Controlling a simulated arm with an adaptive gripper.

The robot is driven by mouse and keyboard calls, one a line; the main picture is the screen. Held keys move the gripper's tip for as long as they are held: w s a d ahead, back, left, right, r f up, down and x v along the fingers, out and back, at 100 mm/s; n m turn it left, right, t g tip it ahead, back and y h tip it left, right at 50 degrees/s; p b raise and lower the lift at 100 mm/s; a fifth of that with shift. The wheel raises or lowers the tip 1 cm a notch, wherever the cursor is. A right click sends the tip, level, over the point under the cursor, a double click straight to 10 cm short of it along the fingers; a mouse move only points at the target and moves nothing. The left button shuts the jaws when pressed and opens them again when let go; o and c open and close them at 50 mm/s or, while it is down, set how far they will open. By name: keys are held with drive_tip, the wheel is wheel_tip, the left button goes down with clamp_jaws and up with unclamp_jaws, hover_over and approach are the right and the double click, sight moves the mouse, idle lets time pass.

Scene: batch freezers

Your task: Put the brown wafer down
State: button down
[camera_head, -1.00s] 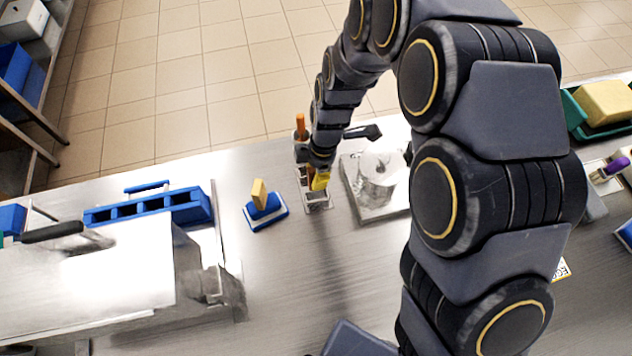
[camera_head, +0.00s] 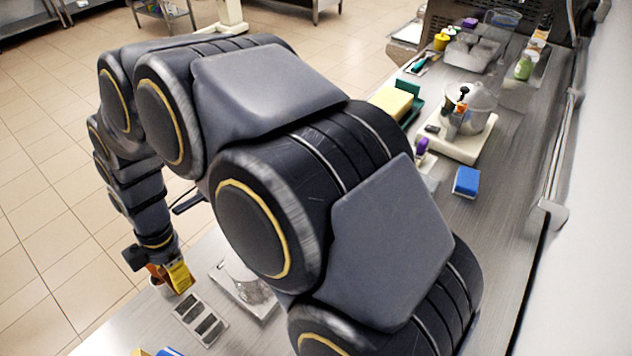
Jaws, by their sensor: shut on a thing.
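My gripper (camera_head: 172,276) is at the lower left in the head view, pointing down over the far edge of the steel bench. One yellow finger shows clearly, and the jaws are shut on the brown wafer. A brown-orange patch (camera_head: 156,271) shows beside the finger; I cannot tell whether it is the wafer or something in the pale cup (camera_head: 159,287) behind. The wafer's lower end is hidden. A metal rack with several dark slots (camera_head: 201,319) lies just below and right of the gripper, apparently apart from it.
A pale square slab or tray (camera_head: 235,290) lies right of the rack, partly behind my arm. Farther right are a yellow block (camera_head: 392,102), a purple-topped item (camera_head: 421,147), a blue block (camera_head: 466,183) and a white scale-like base (camera_head: 455,140) with a clear jug.

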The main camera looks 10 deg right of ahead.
drive_tip(key=w+d+m+t, duration=0.1)
drive_tip(key=w+d+m, duration=0.55)
drive_tip(key=d, duration=0.65)
drive_tip(key=w+d+m, duration=0.3)
drive_tip(key=w+d, duration=0.6)
drive_tip(key=d, duration=0.4)
drive_tip(key=s+d+m+t, duration=0.1)
drive_tip(key=s+d+m, duration=0.25)
drive_tip(key=d, duration=1.05)
drive_tip(key=s+d+m, duration=0.2)
drive_tip(key=d+m, duration=0.3)
drive_tip(key=d, duration=0.8)
drive_tip(key=w+d+f, duration=0.2)
drive_tip(key=w+f, duration=0.1)
drive_tip(key=f, duration=0.1)
drive_tip(key=w+d+f, duration=0.3)
drive_tip(key=w+f, duration=0.1)
drive_tip(key=f, duration=0.1)
drive_tip(key=w+d+f, duration=0.2)
drive_tip(key=w+f, duration=0.2)
drive_tip(key=f, duration=0.1)
drive_tip(key=shift+d+f, duration=0.2)
drive_tip(key=shift+d, duration=0.2)
drive_tip(key=shift+w+d+f, duration=0.15)
drive_tip(key=shift+w+f, duration=0.1)
drive_tip(key=shift+f, duration=1.7)
